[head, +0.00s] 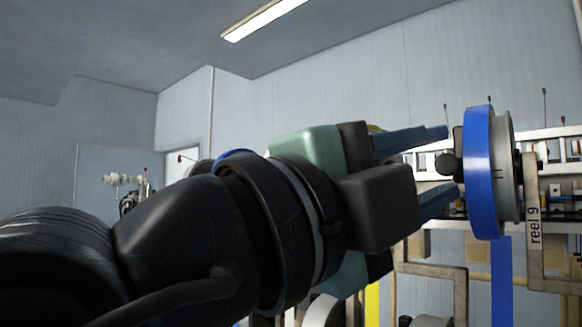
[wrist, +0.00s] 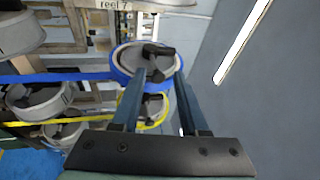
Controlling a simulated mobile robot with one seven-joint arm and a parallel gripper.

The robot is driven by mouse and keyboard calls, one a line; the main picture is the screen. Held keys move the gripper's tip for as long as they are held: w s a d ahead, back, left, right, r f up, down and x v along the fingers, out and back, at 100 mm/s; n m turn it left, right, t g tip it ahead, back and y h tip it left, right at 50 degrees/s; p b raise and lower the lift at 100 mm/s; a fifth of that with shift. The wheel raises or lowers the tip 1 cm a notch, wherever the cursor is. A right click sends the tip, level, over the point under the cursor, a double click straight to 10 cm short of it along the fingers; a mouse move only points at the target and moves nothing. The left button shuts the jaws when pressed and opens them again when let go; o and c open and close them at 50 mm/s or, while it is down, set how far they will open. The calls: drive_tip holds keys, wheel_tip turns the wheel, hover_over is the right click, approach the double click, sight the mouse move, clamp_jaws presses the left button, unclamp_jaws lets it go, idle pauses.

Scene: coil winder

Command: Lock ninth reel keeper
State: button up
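The ninth reel (head: 505,170) stands at the right of the head view, blue tape around it, beside a bracket marked "reel 9" (head: 534,225). In the wrist view the blue-wound reel (wrist: 127,58) is just past my fingertips. Its black keeper (wrist: 153,50), a handle with a knob, sits at the reel's middle; it also shows in the head view (head: 447,164). My gripper (head: 451,161) is open, its blue fingers pointing at the reel. In the wrist view my gripper (wrist: 159,80) has the keeper ahead, roughly between the fingertips. Contact cannot be told.
A yellow-taped reel (wrist: 152,112) sits just behind and below in the wrist view. More grey reels (wrist: 40,100) are at the left, with blue and yellow tapes running across. The wall side at right is clear.

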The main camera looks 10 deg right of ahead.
drive_tip(key=shift+d, duration=0.1)
drive_tip(key=s+a+b, duration=0.1)
drive_tip(key=s+a, duration=0.1)
drive_tip(key=a, duration=0.4)
drive_tip(key=shift+s+a+b, duration=0.35)
drive_tip(key=shift+a+b, duration=0.05)
idle(0.4)
drive_tip(key=shift+w, duration=0.1)
idle(0.3)
drive_tip(key=w+a+f+n+t+y, duration=0.25)
drive_tip(key=w+n+t+y, duration=0.3)
drive_tip(key=n+t, duration=0.9)
drive_tip(key=s+a+f+n+t+y, duration=0.3)
drive_tip(key=a+n+t+y, duration=0.1)
drive_tip(key=n+y, duration=0.9)
drive_tip(key=shift+a+n, duration=0.85)
drive_tip(key=shift+n, duration=1)
